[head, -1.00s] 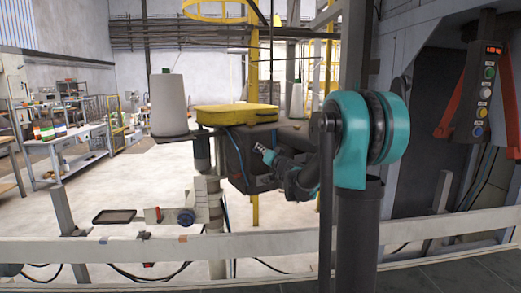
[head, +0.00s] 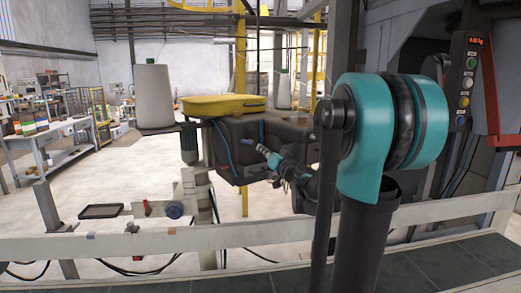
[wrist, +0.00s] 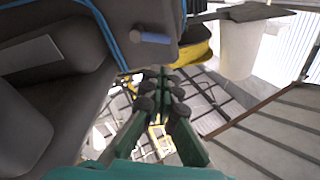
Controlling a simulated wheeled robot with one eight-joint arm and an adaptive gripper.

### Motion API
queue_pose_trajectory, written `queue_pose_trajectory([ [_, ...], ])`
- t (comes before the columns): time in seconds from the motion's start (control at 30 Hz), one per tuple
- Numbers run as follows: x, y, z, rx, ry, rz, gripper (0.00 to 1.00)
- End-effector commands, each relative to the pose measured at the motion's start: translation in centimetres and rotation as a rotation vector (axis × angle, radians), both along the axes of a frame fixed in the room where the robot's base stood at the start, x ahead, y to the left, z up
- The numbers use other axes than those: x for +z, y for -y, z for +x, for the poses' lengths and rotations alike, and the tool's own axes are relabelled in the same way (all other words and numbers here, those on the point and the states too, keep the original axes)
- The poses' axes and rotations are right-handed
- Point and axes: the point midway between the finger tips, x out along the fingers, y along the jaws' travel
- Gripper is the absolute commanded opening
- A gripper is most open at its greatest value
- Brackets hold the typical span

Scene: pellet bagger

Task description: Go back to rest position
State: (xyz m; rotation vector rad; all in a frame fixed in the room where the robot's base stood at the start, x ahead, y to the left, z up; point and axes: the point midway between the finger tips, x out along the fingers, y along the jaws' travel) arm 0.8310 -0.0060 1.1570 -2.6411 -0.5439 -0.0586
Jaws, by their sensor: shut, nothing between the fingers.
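My gripper (head: 269,157) is in front of the dark sewing machine head (head: 232,152), at the end of my bent arm in the middle of the head view. In the wrist view my gripper (wrist: 162,82) has its green fingers with dark pads drawn together at the tips. Nothing is held between them. The machine's dark body (wrist: 85,50) fills the upper left of the wrist view, with a small blue knob (wrist: 150,37) close to the fingers. I cannot tell the exact gap between fingers and machine.
A yellow cover (head: 222,104) lies on the machine, with a white thread cone (head: 153,95) to its left. A pale rail (head: 250,233) crosses in front. Open floor lies beyond at the left.

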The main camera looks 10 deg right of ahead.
Motion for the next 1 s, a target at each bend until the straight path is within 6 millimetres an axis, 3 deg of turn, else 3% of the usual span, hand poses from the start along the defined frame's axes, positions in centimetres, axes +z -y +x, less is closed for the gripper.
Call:
queue_pose_trajectory([
  [0.27,-0.3,-0.5,-0.4,0.015,-0.009,-0.007,0.0],
  [0.43,-3.1,-3.6,-3.6,0.11,-0.085,-0.072,0.0],
  [0.6,-8.8,-7.1,-9.0,0.23,-0.256,-0.177,0.0],
  [0.73,-14.0,-8.2,-13.5,0.283,-0.422,-0.262,0.0],
  [0.87,-19.4,-7.8,-18.3,0.292,-0.607,-0.351,0.0],
  [1.0,-24.8,-5.8,-23.5,0.243,-0.814,-0.445,0.0],
])
